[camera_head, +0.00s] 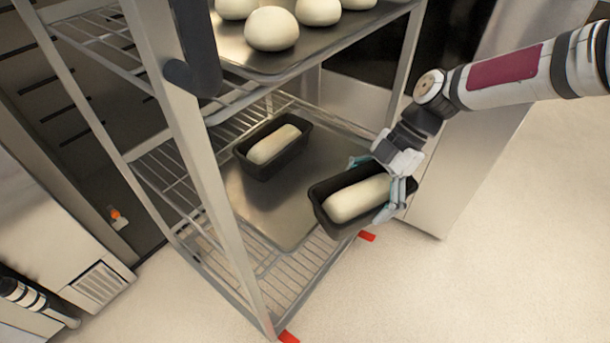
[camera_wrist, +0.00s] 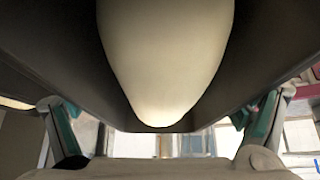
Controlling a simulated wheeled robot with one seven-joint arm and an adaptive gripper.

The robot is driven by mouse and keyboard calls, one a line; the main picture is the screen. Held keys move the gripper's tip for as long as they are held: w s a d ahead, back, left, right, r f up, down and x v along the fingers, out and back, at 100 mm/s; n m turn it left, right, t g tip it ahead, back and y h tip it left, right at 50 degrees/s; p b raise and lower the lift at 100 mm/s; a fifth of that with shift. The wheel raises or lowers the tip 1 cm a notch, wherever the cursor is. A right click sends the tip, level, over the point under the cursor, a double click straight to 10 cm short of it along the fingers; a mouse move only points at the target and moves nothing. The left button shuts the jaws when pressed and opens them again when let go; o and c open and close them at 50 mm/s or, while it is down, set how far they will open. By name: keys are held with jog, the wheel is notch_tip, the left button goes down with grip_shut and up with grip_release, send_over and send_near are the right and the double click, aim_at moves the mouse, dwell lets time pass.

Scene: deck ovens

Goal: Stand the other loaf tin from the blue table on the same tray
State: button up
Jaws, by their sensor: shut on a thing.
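My gripper (camera_head: 388,184) is shut on a black loaf tin (camera_head: 334,229) with a pale dough loaf (camera_head: 357,198) in it, gripping it at its right end. The held tin is over the front right part of a metal tray (camera_head: 262,208) on a lower rack level; I cannot tell whether it touches the tray. Another black loaf tin (camera_head: 262,174) with dough stands at the back of that tray. In the wrist view the held tin's dough (camera_wrist: 165,60) fills the top, with a finger on each side. The blue table is not in view.
An upper tray (camera_head: 300,58) with several round dough balls sits above the held tin's level. Rack posts (camera_head: 215,190) stand at the front left and right. Red parts (camera_head: 367,236) show at the rack's foot. Pale floor (camera_head: 450,290) is clear to the right.

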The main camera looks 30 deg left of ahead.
jog(key=a, duration=0.4)
jog(key=a+b, duration=0.1)
jog(key=a, duration=0.4)
jog(key=w+a+b, duration=0.1)
jog(key=a, duration=0.4)
jog(key=shift+a, duration=0.2)
notch_tip(320, 180, down, 3)
jog(key=shift+d+f+b, duration=0.1)
jog(key=shift+f+b, duration=0.05)
jog(key=shift+b, duration=0.75)
jog(key=shift+f, duration=0.1)
jog(key=shift+c, duration=0.8)
jog(key=o, duration=1.4)
jog(key=shift+f, duration=0.1)
jog(key=shift+w, duration=0.15)
jog(key=p+v, duration=0.2)
jog(key=v, duration=0.5)
jog(key=shift+r, duration=0.3)
jog(key=shift+d, duration=0.15)
